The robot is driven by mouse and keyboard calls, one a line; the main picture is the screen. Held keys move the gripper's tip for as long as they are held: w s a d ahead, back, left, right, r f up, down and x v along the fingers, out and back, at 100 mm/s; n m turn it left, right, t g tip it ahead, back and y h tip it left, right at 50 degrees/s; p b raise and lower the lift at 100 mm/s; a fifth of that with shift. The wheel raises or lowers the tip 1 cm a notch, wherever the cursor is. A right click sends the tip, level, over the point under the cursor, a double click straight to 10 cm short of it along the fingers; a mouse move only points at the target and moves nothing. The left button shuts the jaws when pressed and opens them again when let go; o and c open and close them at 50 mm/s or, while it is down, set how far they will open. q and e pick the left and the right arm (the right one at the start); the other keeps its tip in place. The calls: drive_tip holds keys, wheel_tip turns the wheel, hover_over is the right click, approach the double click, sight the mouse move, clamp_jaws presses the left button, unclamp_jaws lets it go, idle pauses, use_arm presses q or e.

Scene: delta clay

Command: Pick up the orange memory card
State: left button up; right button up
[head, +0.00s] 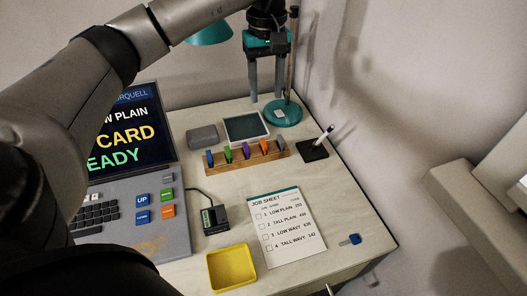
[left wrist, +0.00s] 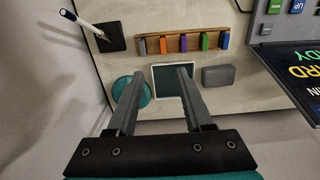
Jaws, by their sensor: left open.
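The orange memory card (head: 264,146) stands upright in a wooden rack (head: 230,164), between a purple card (head: 246,150) and a grey card (head: 280,144). In the left wrist view the orange card (left wrist: 163,46) is beyond the fingertips, near the middle at the top. My left gripper (head: 266,98) is open and empty, pointing down at the back of the desk, behind the rack. Its two fingers (left wrist: 160,78) are spread wide in the left wrist view. My right gripper is not in view.
Green (head: 227,154) and blue (head: 209,159) cards share the rack. A dark-topped pad (head: 245,127), a grey box (head: 202,136), a teal lamp base (head: 284,114) and a pen holder (head: 313,151) surround it. A yellow tray (head: 231,267) and job sheet (head: 287,228) lie in front.

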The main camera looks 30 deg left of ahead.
use_arm(q)
drive_tip(key=b, duration=0.2)
hover_over(264, 142)
wheel_tip(264, 142, down, 8)
drive_tip(key=shift+w+d+f, duration=0.1)
drive_tip(key=shift+f, duration=0.05)
drive_tip(key=shift+s+f+b, duration=0.2)
drive_tip(key=shift+f+b, duration=0.75)
drive_tip(key=shift+f, duration=0.9)
drive_tip(key=shift+f+b, duration=0.4)
drive_tip(key=shift+f, duration=0.85)
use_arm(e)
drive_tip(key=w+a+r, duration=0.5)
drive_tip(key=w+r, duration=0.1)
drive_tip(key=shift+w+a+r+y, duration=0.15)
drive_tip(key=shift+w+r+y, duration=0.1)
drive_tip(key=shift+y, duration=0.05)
use_arm(q)
drive_tip(key=shift+c, duration=0.3)
clamp_jaws()
